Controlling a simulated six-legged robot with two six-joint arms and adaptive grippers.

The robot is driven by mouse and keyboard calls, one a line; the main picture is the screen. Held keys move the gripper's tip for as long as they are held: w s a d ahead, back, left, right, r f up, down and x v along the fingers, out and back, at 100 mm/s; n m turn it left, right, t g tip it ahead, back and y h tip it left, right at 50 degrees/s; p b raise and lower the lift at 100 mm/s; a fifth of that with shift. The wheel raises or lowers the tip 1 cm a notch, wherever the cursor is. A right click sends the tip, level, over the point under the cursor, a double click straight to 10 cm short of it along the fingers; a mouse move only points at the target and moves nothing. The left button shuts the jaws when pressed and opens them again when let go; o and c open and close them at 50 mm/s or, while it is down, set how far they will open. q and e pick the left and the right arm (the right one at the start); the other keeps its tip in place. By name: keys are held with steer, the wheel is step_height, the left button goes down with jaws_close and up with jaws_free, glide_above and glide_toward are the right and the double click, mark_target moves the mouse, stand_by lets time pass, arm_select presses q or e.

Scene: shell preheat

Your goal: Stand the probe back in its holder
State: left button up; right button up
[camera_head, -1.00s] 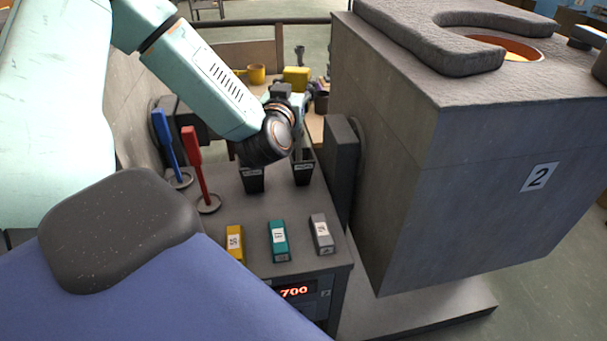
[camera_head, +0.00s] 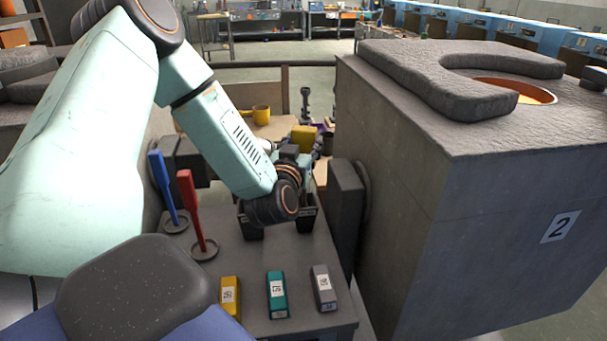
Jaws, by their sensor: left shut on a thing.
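My left gripper (camera_head: 308,158) reaches over the cabinet top from the left, its fingers mostly hidden behind my own wrist. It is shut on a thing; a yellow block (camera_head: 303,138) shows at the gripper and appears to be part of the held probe. The probe's lower part is hidden. Two black open-topped holders (camera_head: 250,232) stand on the cabinet's far part, partly behind my wrist; the right one (camera_head: 308,216) shows only in part. I cannot tell which is the probe's holder. My right gripper is not in view.
Blue (camera_head: 167,187) and red (camera_head: 192,212) paddles stand in ring bases at the left. Yellow (camera_head: 230,296), teal (camera_head: 277,295) and grey (camera_head: 323,288) blocks lie at the front of the cabinet top (camera_head: 250,268). A large grey furnace (camera_head: 410,190) marked 2 bounds the right.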

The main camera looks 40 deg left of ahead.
arm_select(q)
steer(key=shift+w+a+f, duration=0.1)
steer(key=shift+a+f, duration=0.05)
steer(key=shift+f, duration=0.3)
steer(key=shift+w+a+f, duration=0.1)
steer(key=shift+a+f, duration=0.05)
steer(key=shift+f, duration=0.25)
step_height(320, 180, down, 2)
steer(key=shift+f+b, duration=0.15)
steer(key=shift+b, duration=0.35)
steer(key=shift+d+f, duration=0.2)
steer(key=shift+f, duration=0.1)
steer(key=shift+a, duration=0.1)
steer(key=shift+a+f, duration=0.1)
steer(key=shift+f, duration=0.1)
steer(key=o, duration=0.7)
steer(key=shift+f, duration=0.1)
steer(key=o, duration=0.5)
steer(key=shift+s, duration=0.1)
steer(key=shift+c, duration=0.2)
